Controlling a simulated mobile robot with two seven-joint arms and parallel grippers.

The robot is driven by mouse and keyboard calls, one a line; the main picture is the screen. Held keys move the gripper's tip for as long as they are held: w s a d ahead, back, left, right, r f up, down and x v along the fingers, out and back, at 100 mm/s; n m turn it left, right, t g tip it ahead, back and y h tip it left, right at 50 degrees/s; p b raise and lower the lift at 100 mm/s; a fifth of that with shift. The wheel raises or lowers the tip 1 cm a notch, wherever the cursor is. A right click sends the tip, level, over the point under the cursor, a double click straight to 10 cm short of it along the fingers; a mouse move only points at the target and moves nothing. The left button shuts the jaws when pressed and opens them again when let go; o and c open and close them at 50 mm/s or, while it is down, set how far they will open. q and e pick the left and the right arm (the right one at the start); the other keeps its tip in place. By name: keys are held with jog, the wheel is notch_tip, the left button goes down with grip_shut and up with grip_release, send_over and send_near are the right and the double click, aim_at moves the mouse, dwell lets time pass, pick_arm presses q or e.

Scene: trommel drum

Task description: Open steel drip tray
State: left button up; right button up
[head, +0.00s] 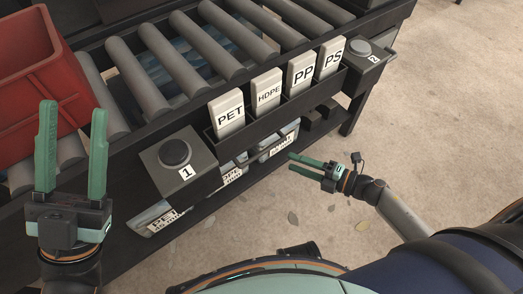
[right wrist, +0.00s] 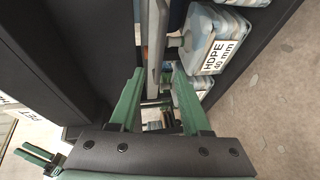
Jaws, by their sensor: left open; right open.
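The steel drip tray is not clear as a whole. In the right wrist view a grey metal strip (right wrist: 154,45), possibly its front edge or handle, runs between and beyond my right fingertips; I cannot tell whether they touch it. In the head view a dark bar handle (head: 268,156) shows below the label holder, in front of the lower bins. My right gripper (head: 291,162) is open and empty just right of that handle, pointing left; it also shows in the right wrist view (right wrist: 157,70). My left gripper (head: 73,108) is open and empty, pointing up beside the red crate.
A red crate (head: 40,75) stands on the roller conveyor (head: 180,55) at left. Buttons 1 (head: 174,152) and 2 (head: 360,47) flank the PET, HDPE, PP and PS blocks (head: 268,92). Open floor (head: 430,130) lies to the right.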

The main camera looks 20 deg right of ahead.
aim_at(266, 152)
jog(key=b+x, duration=0.2)
jog(key=x, duration=0.8)
jog(key=shift+w+a, duration=0.25)
jog(key=shift+w, duration=0.05)
jog(key=shift+c, duration=0.4)
grip_shut()
dwell(0.5)
